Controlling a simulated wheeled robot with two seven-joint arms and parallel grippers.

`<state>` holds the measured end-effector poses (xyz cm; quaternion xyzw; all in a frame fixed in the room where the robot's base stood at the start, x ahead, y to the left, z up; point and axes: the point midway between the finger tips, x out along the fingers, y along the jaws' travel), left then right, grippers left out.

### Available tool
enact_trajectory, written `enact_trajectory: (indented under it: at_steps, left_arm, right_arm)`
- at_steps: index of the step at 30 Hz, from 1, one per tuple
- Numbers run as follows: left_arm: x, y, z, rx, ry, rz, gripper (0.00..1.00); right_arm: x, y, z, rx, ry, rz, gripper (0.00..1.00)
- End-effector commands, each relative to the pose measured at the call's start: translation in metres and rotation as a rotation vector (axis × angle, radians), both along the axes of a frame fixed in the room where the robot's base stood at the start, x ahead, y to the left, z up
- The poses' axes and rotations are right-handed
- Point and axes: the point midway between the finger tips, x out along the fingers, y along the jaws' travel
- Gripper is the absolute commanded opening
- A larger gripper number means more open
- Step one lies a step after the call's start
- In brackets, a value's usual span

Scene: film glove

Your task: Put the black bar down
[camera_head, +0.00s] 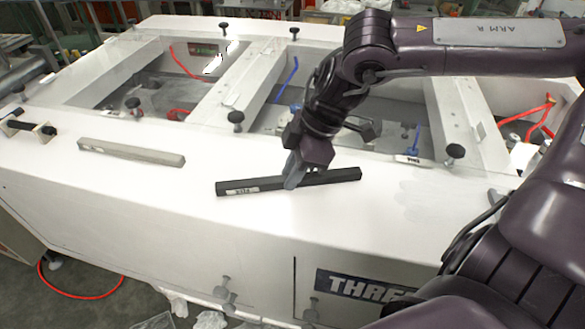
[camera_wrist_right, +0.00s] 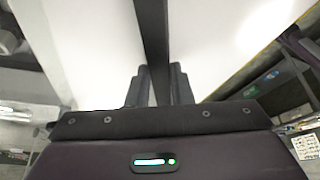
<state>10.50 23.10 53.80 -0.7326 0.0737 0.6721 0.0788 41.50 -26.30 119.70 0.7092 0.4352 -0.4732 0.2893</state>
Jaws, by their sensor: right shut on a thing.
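The black bar (camera_head: 325,177) carries a small white label near its left end. It lies across the right gripper's jaws just over the front part of the white bench top (camera_head: 400,215); I cannot tell whether it touches the surface. My right gripper (camera_head: 292,180) is shut on the bar near its middle, reaching down from above. In the right wrist view the black bar (camera_wrist_right: 153,40) runs up from between the two fingers (camera_wrist_right: 160,85). My left gripper is not in either view.
A grey bar (camera_head: 130,152) lies on the bench top to the left. Black knobs (camera_head: 236,117) stand along the frame, with open bays behind holding red and blue hooked parts. A small black-and-silver fixture (camera_head: 28,128) sits at far left. The front bench strip is mostly clear.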

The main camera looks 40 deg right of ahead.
Motion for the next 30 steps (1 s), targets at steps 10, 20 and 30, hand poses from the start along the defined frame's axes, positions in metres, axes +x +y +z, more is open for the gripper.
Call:
enact_trajectory:
  at_steps: [10,20,30]
  left_arm:
    - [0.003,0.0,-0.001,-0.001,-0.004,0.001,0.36]
    - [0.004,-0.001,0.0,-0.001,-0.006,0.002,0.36]
    - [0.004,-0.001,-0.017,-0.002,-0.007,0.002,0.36]
  right_arm:
    - [0.0,0.0,-0.001,-0.001,0.0,0.0,0.41]
    - [0.0,-0.001,0.002,0.0,-0.001,0.0,0.41]
    - [-0.008,-0.018,0.047,0.0,-0.01,-0.003,0.41]
